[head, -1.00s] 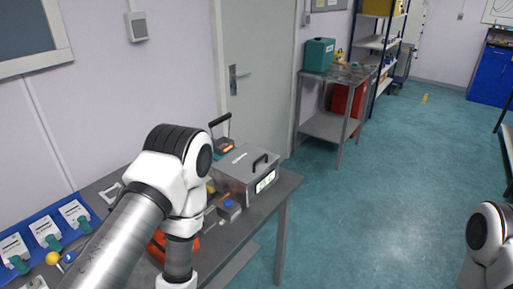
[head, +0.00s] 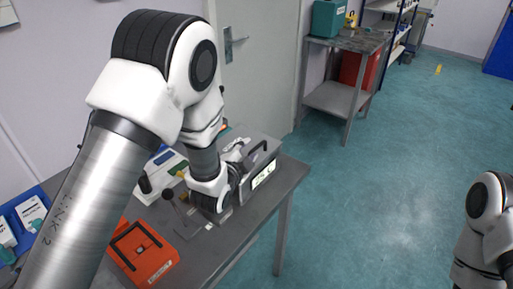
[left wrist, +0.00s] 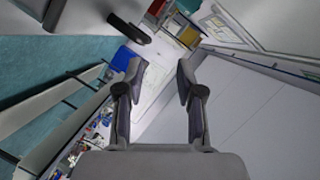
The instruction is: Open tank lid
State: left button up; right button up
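The grey tank (head: 264,182), a metal box with a lit display on its front, stands on the metal table. Its lid is shut, with a dark handle (head: 257,150) on it. My left arm covers the tank's left part in the head view. The left wrist is low beside the tank. In the left wrist view my left gripper (left wrist: 158,72) is open, with nothing between the fingers. A dark bar (left wrist: 128,28) shows at upper left there, apart from the fingers; I cannot tell whether it is the handle. My right gripper is out of view.
An orange case (head: 145,258) with a black handle lies on the table (head: 235,242), left of the tank. A blue rack (head: 38,192) is at far left. Another table (head: 330,99) with a teal box (head: 328,18) stands behind.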

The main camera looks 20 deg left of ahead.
aim_at(256, 148)
pick_arm(q)
jog(key=w+f, duration=0.1)
jog(key=w, duration=0.1)
jog(key=w+f, duration=0.1)
jog(key=w, duration=0.1)
jog(key=w+f, duration=0.1)
jog(key=w, duration=0.1)
jog(key=shift+d+f, duration=0.15)
jog(key=shift+d, duration=0.1)
jog(key=shift+w+f, duration=0.1)
jog(key=shift+w, duration=0.2)
jog(key=shift+w+f, duration=0.2)
jog(key=shift+w, duration=0.05)
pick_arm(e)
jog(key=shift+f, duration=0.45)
pick_arm(q)
grip_shut()
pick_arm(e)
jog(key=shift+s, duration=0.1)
